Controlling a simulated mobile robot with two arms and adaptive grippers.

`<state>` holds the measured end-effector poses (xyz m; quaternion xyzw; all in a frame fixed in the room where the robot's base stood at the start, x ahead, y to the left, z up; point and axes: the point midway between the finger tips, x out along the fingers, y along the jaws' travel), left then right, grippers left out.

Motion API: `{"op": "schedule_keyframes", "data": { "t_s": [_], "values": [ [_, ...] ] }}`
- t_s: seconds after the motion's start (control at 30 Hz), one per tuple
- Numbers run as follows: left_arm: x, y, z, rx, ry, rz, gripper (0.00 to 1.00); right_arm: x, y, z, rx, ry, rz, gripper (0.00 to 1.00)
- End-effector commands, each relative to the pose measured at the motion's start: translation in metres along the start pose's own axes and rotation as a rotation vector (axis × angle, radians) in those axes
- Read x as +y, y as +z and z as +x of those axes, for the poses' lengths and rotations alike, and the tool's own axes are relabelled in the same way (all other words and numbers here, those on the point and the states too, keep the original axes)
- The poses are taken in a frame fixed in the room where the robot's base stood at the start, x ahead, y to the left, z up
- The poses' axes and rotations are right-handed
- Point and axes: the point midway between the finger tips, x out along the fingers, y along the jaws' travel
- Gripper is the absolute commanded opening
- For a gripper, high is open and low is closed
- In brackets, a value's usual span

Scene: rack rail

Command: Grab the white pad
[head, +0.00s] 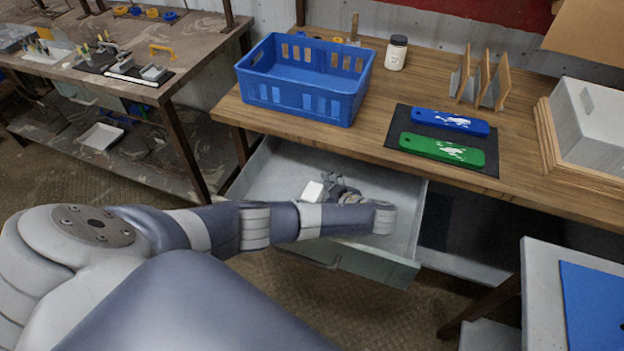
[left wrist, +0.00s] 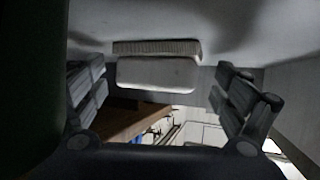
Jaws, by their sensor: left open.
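The white pad (head: 312,191) lies in the open drawer (head: 263,173) below the wooden workbench. In the left wrist view the pad (left wrist: 157,73) shows a plain pale face with a ribbed grey strip along its upper edge. My left gripper (head: 336,184) is down inside the drawer, right beside the pad, partly hidden by my own wrist. In the left wrist view its fingers (left wrist: 162,88) are spread wide, one on each side of the pad, with gaps on both sides. My right gripper is not in view.
On the workbench (head: 380,85) stand a blue basket (head: 300,105), a white jar (head: 396,53), a rack with wooden dividers (head: 480,78), and a dark mat with blue (head: 450,122) and green (head: 440,149) pieces. The bench edge overhangs the back of the drawer.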

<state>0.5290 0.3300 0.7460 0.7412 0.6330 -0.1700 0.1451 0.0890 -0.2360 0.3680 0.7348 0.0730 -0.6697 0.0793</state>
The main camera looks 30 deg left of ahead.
Motion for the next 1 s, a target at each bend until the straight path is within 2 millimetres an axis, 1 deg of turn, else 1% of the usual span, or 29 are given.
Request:
{"op": "schedule_keyframes", "data": {
  "t_s": [0.23,0.27,0.3,0.37,0.4,0.43,0.47,0.83,0.87,0.9,1.0],
  "values": [
    [0.0,0.001,0.002,-0.001,0.0,0.0,0.92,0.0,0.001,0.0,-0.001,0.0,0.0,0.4],
    [0.0,0.001,0.002,-0.001,0.0,0.0,0.88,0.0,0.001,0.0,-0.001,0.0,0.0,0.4],
    [0.0,0.001,0.002,-0.001,0.0,0.0,0.79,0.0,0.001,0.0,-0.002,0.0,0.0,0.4],
    [0.0,0.001,0.002,-0.001,0.0,0.0,0.65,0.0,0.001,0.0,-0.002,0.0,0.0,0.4],
    [0.0,0.001,0.002,-0.001,0.0,0.0,0.56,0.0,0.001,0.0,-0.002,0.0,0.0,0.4],
    [0.0,0.001,0.002,-0.001,0.0,0.0,0.49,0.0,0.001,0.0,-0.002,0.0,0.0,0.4],
    [0.0,0.001,0.002,-0.001,0.0,0.0,0.47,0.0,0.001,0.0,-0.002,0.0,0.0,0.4],
    [-0.001,0.0,0.002,-0.002,0.0,0.002,0.46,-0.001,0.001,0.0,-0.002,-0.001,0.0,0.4],
    [-0.001,-0.001,0.001,-0.002,0.0,0.002,0.46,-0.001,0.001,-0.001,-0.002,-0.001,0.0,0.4],
    [0.0,-0.004,0.0,-0.002,0.0,0.002,0.42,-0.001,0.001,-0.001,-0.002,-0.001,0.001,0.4],
    [0.0,-0.015,-0.005,-0.002,0.0,-0.001,0.41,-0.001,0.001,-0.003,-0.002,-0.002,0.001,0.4]
  ]
}}
